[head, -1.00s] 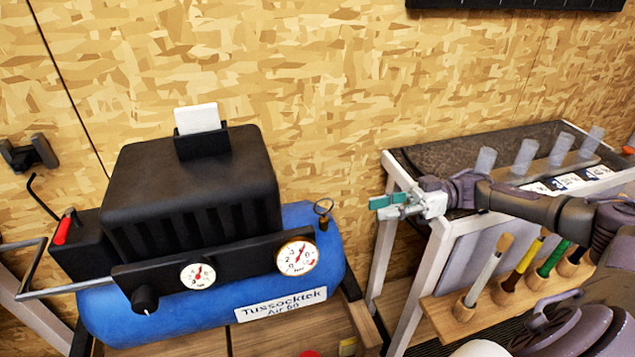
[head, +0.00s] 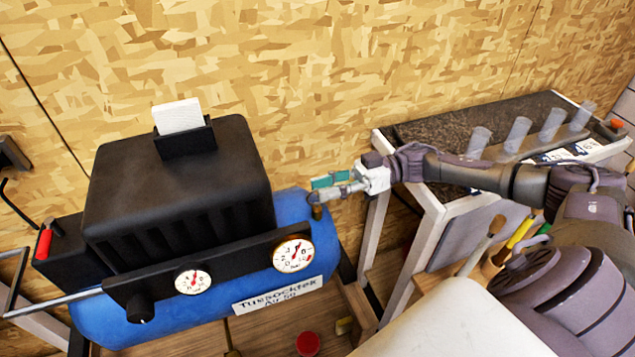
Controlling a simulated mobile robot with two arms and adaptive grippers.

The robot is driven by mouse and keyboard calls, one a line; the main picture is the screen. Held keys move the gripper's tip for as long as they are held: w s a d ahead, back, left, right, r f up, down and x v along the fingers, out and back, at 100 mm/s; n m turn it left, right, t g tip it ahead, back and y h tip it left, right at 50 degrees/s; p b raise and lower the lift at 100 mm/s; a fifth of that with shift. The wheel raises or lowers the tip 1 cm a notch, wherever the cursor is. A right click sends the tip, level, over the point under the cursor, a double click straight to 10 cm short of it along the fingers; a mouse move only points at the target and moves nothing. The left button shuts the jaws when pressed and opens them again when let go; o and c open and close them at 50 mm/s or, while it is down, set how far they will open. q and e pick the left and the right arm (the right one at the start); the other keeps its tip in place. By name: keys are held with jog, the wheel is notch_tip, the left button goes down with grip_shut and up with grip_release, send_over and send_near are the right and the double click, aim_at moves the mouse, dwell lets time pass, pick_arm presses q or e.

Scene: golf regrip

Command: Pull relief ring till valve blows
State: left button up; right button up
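The blue air compressor (head: 185,312) stands at the left, with a black motor cover and two round gauges. Its small brass relief valve (head: 317,212) is at the right end of the tank. The valve's ring is mostly hidden by my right gripper (head: 319,190), whose fingertips are right at the valve top. One finger pad is teal, the other finger pale grey. The fingers lie close together, and I cannot tell whether the ring is between them. My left gripper is out of view.
The right gauge (head: 293,253) sits close left of the valve. A workbench (head: 440,205) with clear tubes on top and grips in a wooden rack stands at the right. A red round cap (head: 308,344) is low in front. A chipboard wall is behind.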

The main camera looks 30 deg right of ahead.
jog(key=shift+x, duration=1)
grip_shut()
